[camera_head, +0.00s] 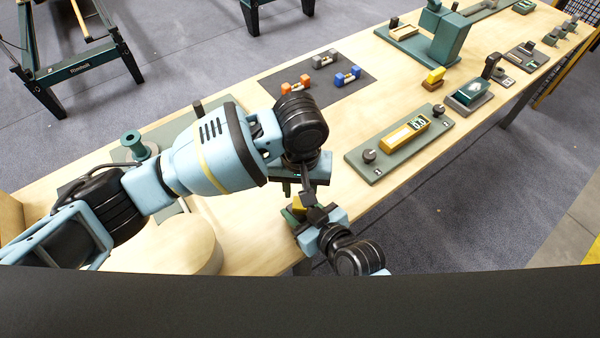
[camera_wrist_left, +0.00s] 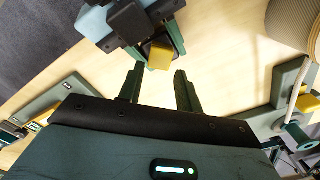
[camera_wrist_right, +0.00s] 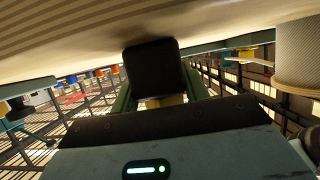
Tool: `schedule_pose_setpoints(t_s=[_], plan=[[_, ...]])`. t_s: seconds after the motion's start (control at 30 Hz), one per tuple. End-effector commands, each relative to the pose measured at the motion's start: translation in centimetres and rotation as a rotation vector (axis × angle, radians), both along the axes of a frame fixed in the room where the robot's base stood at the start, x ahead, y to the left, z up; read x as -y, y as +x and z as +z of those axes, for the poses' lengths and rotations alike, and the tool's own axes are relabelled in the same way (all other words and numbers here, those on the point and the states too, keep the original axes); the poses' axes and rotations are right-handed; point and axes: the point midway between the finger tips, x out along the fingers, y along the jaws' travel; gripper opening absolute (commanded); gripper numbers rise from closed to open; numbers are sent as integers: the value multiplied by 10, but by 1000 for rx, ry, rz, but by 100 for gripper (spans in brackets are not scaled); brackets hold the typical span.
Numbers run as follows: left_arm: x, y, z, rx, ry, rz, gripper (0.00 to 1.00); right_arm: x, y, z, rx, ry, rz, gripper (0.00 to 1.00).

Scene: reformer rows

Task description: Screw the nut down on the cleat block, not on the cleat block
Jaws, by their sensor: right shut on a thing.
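My right gripper (camera_wrist_right: 160,98) is shut on a yellow piece (camera_wrist_left: 160,56), seen at its fingers in the left wrist view. In the right wrist view a black block (camera_wrist_right: 154,68) stands at the fingertips, with yellow below it. I cannot tell whether the black block is part of the held piece. My left gripper (camera_wrist_left: 158,90) is open and empty, with bare tabletop between its fingers. It points at the right gripper, a short gap away. In the head view my left arm hides part of this spot. I cannot make out the nut or tell which thing is the cleat block.
A dark mat (camera_head: 350,95) holds orange (camera_head: 295,85), blue (camera_head: 348,77) and grey (camera_head: 324,60) pieces. A green panel (camera_head: 375,170) with a yellow display unit (camera_head: 404,134) lies to the right. A round pale container (camera_head: 185,245) stands near the front edge. A green spool (camera_head: 135,146) is at left.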

Motion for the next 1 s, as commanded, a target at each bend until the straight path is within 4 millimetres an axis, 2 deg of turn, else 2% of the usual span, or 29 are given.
schedule_pose_setpoints(t_s=[0.1, 0.3, 0.67, 0.7, 0.93, 1.0], plan=[[0, 0, -17, -1, 1, -1, 35, 0, 0, 0, 1, -1, 0, 0], [0, 0, -34, -1, 0, -1, 35, 0, 0, 0, 1, -1, 0, 0], [0, 0, -38, 0, 0, -1, 35, 0, 0, 0, 0, 0, 0, 0], [0, 0, -37, 0, 0, -1, 33, 0, 0, 0, 0, 0, 0, 0], [0, 0, -37, 0, 0, 0, 3, 0, 0, 0, 0, 0, 0, 0], [0, 0, -37, 0, 0, -4, 1, 0, 0, 0, 0, 0, 0, 0]])
